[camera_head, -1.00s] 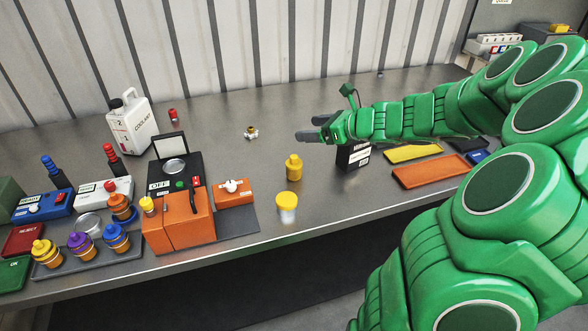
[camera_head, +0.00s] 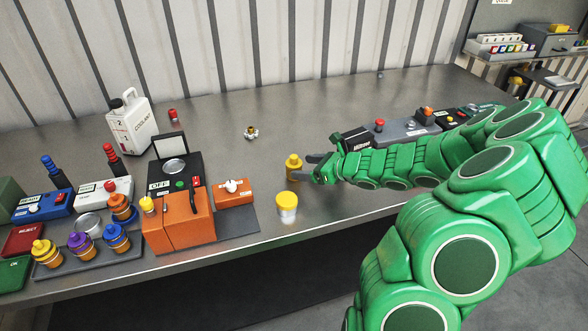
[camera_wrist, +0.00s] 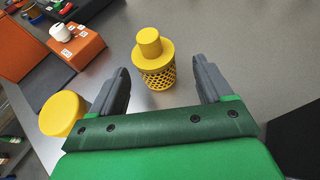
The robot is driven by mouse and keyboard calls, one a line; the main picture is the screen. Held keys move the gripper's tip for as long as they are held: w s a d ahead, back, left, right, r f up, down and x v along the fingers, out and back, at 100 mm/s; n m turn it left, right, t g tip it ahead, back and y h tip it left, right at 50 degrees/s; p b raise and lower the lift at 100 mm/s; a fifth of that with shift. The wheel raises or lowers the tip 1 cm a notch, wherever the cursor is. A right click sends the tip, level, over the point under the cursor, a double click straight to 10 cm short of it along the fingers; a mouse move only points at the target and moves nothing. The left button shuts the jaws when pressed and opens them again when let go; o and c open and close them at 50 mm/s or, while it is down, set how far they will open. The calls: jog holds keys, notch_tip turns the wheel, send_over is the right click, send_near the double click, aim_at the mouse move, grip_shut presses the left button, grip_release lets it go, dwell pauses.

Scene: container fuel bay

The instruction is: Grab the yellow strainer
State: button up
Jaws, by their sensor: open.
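The yellow strainer (camera_head: 293,167) stands upright on the metal bench in the head view. In the wrist view the yellow strainer (camera_wrist: 154,62) shows a round cap on top and a mesh side. My gripper (camera_head: 312,167) is just to its right in the head view, fingers pointing at it. In the wrist view my gripper (camera_wrist: 163,82) is open, with the strainer ahead and roughly between the lines of the two fingers, near their tips. I cannot tell whether either finger touches it.
A yellow-lidded jar (camera_head: 287,205) stands close by, beside my left finger in the wrist view (camera_wrist: 62,113). An orange box (camera_head: 184,219) and a small orange unit (camera_head: 235,192) are to the left. A small brass fitting (camera_head: 251,133) lies behind on clear bench.

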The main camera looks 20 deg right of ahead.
aim_at(294, 167)
jog(key=shift+a+x, duration=0.25)
jog(key=shift+x, duration=2.8)
jog(key=shift+s, duration=0.1)
jog(key=c, duration=1)
jog(key=shift+r, duration=0.15)
jog(key=shift+c, duration=0.2)
